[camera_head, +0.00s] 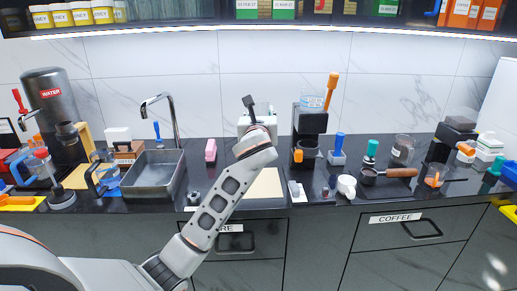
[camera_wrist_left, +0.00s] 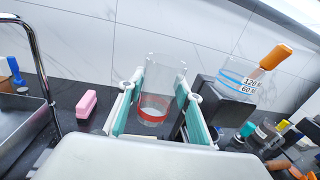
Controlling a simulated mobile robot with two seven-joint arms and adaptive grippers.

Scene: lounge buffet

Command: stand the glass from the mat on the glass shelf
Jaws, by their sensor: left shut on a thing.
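In the left wrist view my left gripper (camera_wrist_left: 155,112) is shut on a clear glass (camera_wrist_left: 160,82) with a red band near its base. The glass is upright between the two teal-padded fingers. In the head view my left gripper (camera_head: 256,115) is over the back of the counter, mostly hidden by its own wrist, and the glass cannot be made out there. A cream mat (camera_head: 266,184) lies on the counter behind and right of my forearm, with its visible part bare. I cannot tell which surface is the glass shelf. My right gripper is not in view.
A steel sink with a tap (camera_head: 153,172) is left of my arm, and a pink block (camera_head: 210,150) stands between them. A black grinder (camera_head: 309,125) stands close on the right. A lit wall shelf (camera_head: 180,30) with jars and boxes runs overhead.

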